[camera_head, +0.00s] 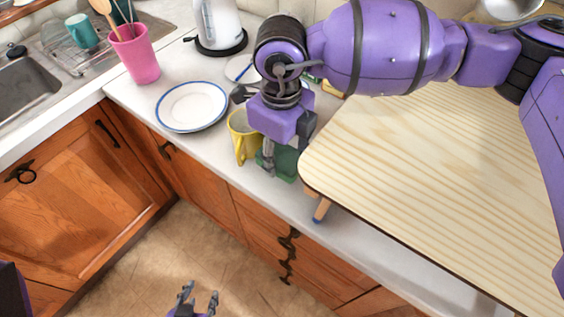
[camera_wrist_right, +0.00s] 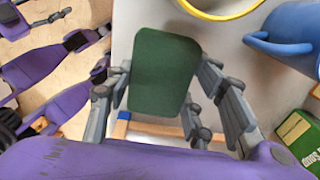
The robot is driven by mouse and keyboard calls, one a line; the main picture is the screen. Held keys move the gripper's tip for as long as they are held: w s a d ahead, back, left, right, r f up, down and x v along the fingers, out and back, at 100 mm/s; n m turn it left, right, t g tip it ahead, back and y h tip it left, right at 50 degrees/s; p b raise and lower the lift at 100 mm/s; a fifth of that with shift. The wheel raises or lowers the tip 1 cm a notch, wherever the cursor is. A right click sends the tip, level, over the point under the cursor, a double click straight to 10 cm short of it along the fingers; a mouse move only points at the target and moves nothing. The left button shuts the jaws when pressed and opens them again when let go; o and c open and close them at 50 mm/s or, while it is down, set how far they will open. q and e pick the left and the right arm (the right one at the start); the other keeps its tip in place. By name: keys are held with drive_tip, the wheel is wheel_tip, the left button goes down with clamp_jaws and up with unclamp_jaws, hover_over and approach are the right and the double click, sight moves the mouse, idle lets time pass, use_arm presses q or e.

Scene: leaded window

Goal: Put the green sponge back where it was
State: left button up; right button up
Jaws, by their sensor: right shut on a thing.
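The green sponge (camera_head: 286,164) is by the counter's front edge, just left of the pale wooden board, partly hidden behind my right gripper (camera_head: 270,160). In the right wrist view the sponge (camera_wrist_right: 163,72) is a dark green rounded block between the two fingers of my right gripper (camera_wrist_right: 168,95), which is shut on it. I cannot tell whether the sponge touches the counter. My left gripper (camera_head: 196,300) is low over the floor, in front of the cabinets, with its fingers apart and empty.
A yellow mug (camera_head: 240,150) stands close left of the sponge. A blue mug (camera_wrist_right: 285,45) and a green box (camera_wrist_right: 298,137) are nearby. The raised wooden board (camera_head: 440,180) fills the right. A plate (camera_head: 192,106), pink cup (camera_head: 135,55) and kettle (camera_head: 218,22) stand left.

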sight(282, 165)
drive_tip(key=shift+f, duration=1.95)
drive_tip(key=shift+f, duration=0.15)
drive_tip(key=o, duration=1)
wheel_tip(282, 165, up, 12)
drive_tip(key=shift+r, duration=0.2)
